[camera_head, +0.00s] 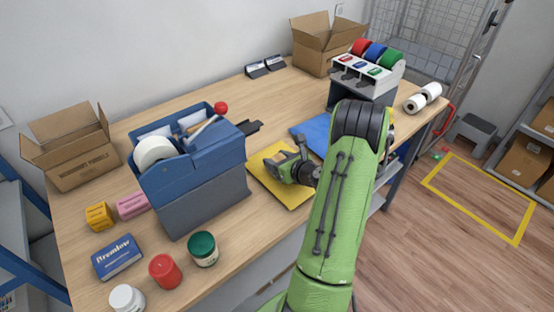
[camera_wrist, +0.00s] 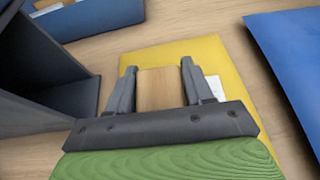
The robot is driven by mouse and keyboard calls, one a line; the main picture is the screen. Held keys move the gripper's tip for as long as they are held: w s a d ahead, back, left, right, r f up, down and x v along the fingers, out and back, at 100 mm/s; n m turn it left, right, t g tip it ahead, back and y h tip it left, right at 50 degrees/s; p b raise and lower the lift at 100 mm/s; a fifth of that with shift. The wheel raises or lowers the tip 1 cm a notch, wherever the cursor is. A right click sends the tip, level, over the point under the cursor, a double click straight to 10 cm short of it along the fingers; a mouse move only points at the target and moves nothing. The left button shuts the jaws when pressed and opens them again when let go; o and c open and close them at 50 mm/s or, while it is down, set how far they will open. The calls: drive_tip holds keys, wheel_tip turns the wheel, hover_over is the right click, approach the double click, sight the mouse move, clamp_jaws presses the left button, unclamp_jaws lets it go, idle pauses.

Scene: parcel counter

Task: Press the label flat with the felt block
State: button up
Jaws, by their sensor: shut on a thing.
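My gripper (camera_head: 290,166) is over the yellow parcel (camera_head: 262,166) near the front of the counter. In the wrist view my gripper (camera_wrist: 158,72) is shut on a block with a wooden face (camera_wrist: 160,90), taken to be the felt block. Its felt side is not visible. The yellow parcel (camera_wrist: 205,50) lies flat beneath the block; I cannot tell whether they touch. A white label (camera_wrist: 217,87) on the parcel shows just right of the right finger. The finger and gripper body hide part of it.
A blue-grey tape dispenser (camera_head: 195,175) stands close left of the parcel. A blue flat parcel (camera_head: 313,132) lies to the right, also in the wrist view (camera_wrist: 290,60).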

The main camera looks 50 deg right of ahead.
drive_tip(key=shift+r, duration=0.15)
drive_tip(key=shift+f+b, duration=0.3)
drive_tip(key=shift+f, duration=0.35)
drive_tip(key=shift+r, duration=0.1)
wheel_tip(320, 180, up, 6)
drive_tip(key=p, duration=0.6)
drive_tip(key=shift+r, duration=0.1)
